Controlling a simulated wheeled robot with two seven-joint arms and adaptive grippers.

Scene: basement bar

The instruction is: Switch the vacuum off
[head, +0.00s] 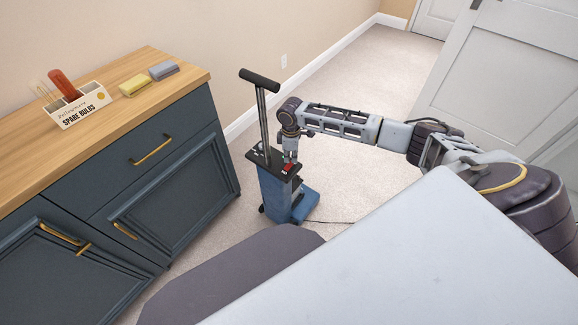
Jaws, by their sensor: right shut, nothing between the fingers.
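A blue upright vacuum (276,192) with a dark top plate and a black T-handle (260,80) stands on the carpet, right of the dark blue cabinet. A red switch (288,168) sits on the right part of its top plate. My right gripper (290,158) points down just above the red switch, its fingers shut and empty. I cannot tell whether the fingertips touch the switch. Which way the switch is set is too small to tell. My left gripper is not in view.
The cabinet's wooden top (120,85) holds a white box marked SPARE BULBS (82,105), a yellow sponge (134,86) and a grey block (163,70). A thin dark cord (335,222) runs from the vacuum across the floor. A white door (510,75) stands at right. Carpet behind the vacuum is clear.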

